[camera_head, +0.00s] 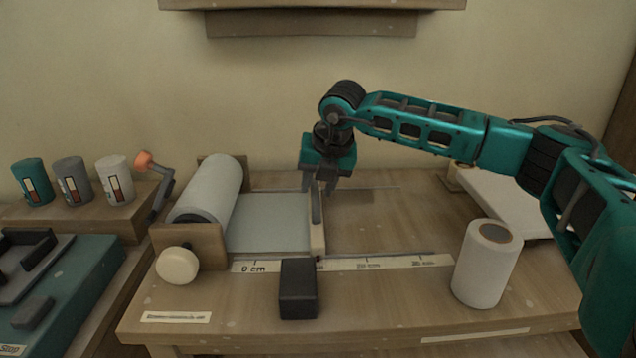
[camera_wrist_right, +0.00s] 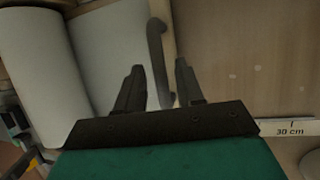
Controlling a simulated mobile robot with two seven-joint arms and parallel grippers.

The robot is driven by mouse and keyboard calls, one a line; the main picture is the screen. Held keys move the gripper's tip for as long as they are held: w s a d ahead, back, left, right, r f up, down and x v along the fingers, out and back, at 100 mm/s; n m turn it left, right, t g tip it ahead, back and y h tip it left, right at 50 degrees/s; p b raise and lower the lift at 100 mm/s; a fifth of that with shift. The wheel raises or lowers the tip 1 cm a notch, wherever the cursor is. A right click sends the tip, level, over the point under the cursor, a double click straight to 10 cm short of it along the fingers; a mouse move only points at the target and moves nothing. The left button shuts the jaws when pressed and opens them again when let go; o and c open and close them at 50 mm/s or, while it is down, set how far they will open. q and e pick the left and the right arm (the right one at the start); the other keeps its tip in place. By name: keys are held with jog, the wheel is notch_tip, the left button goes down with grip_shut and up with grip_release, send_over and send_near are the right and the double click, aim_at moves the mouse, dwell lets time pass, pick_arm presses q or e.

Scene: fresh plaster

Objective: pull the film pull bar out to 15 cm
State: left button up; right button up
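The film pull bar (camera_head: 319,236) is a pale wooden strip with a dark upright-looking handle (camera_head: 316,206), at the right edge of the pale film sheet (camera_head: 268,222). The film comes from a large white roll (camera_head: 212,192) on the left. The bar's near end is between the 0 cm and 20 cm marks of the scale (camera_head: 340,265). My right gripper (camera_head: 318,188) is open, pointing down at the handle's far part. In the right wrist view, the handle (camera_wrist_right: 157,50) lies between the two spread fingers (camera_wrist_right: 160,65), with gaps visible. My left gripper is not in view.
A black block (camera_head: 298,290) stands in front of the scale and hides part of it. A white roll (camera_head: 487,263) stands at the right front. A crank with an orange knob (camera_head: 146,160) and several cans are left. The board right of the bar is clear.

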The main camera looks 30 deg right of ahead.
grip_shut()
dwell(0.4)
jog(key=shift+s+d+b, duration=0.2)
jog(key=shift+s+d, duration=0.35)
jog(key=shift+d, duration=0.3)
jog(key=shift+s+d+b, duration=0.15)
jog(key=shift+s+d, duration=0.35)
jog(key=shift+d, duration=0.3)
jog(key=shift+o, duration=0.6)
grip_release()
